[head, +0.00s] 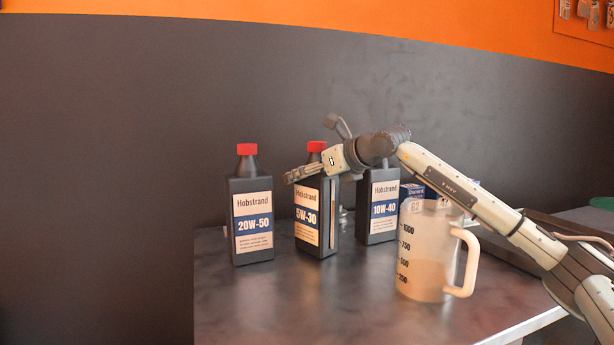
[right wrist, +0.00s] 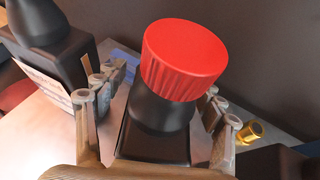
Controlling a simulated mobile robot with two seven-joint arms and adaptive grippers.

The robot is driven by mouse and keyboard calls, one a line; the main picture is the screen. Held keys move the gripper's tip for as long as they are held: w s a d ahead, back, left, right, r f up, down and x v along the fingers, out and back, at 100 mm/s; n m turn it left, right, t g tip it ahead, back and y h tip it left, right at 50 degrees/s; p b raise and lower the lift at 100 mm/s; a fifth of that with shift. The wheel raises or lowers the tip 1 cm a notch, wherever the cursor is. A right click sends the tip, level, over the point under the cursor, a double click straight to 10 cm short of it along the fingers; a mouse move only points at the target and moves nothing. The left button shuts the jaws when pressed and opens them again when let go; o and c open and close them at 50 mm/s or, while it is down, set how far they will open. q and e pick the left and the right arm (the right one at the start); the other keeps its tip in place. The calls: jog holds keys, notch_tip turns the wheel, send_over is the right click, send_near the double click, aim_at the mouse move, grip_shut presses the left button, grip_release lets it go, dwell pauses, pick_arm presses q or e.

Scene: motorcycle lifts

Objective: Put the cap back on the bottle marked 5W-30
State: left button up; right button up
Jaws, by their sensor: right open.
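The bottle marked 5W-30 (head: 307,228) is dark, with a white and blue label, and stands upright on the table in the head view. A red cap (head: 316,146) shows at its top, partly behind my right gripper (head: 296,174). In the right wrist view a ribbed red cap (right wrist: 185,60) sits over the dark neck of a bottle (right wrist: 155,140). My right gripper's fingers (right wrist: 165,88) are open on either side of this neck. The cap's underside is hidden, so I cannot tell whether it is fully seated. My left gripper is out of view.
A red-capped 20W-50 bottle (head: 252,220) stands left. A 10W-40 bottle (head: 382,208) stands right, its top hidden by my arm. A measuring jug (head: 420,265) stands in front, near a blue box (head: 411,190). The table's front left (head: 250,310) is clear.

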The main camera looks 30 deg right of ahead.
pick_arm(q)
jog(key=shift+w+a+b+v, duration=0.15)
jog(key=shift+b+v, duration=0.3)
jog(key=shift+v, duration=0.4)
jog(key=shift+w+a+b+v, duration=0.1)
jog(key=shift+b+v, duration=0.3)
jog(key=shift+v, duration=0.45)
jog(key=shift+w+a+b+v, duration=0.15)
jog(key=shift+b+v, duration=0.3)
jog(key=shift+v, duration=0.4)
pick_arm(e)
jog(key=v, duration=1.2)
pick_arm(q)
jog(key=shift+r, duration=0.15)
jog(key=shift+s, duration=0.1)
